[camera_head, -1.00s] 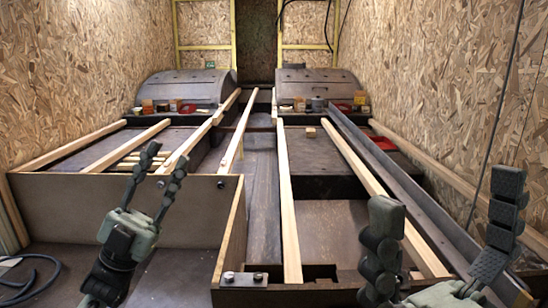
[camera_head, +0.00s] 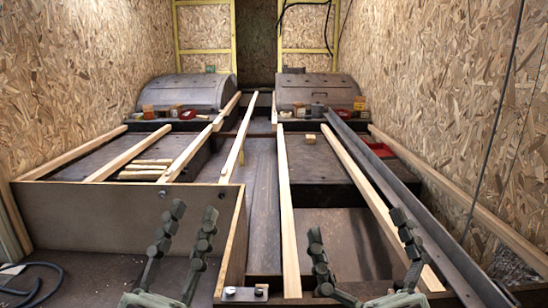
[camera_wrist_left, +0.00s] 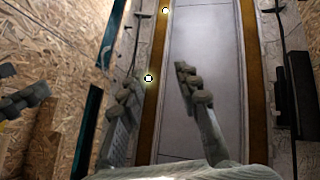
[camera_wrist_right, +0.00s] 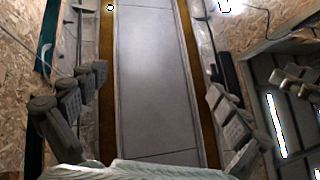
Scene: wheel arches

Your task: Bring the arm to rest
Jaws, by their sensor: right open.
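My left gripper (camera_head: 193,212) is at the lower left of the head view, its two fingers pointing up, apart and empty. In the left wrist view my left gripper (camera_wrist_left: 160,76) also has a gap between its fingers with nothing in it. My right gripper (camera_head: 357,225) is at the lower middle right of the head view, fingers spread wide and empty. The right wrist view shows my right gripper (camera_wrist_right: 150,92) open, with a plain grey panel (camera_wrist_right: 150,60) behind it. Neither gripper visibly holds anything.
A wooden board wall (camera_head: 120,215) stands beyond my left gripper. Long timber strips (camera_head: 287,210) and a dark metal beam (camera_head: 400,195) run away from me. Two dark wheel arches (camera_head: 187,91) (camera_head: 318,90) stand at the back, small boxes before them. Chipboard walls (camera_head: 60,70) close both sides.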

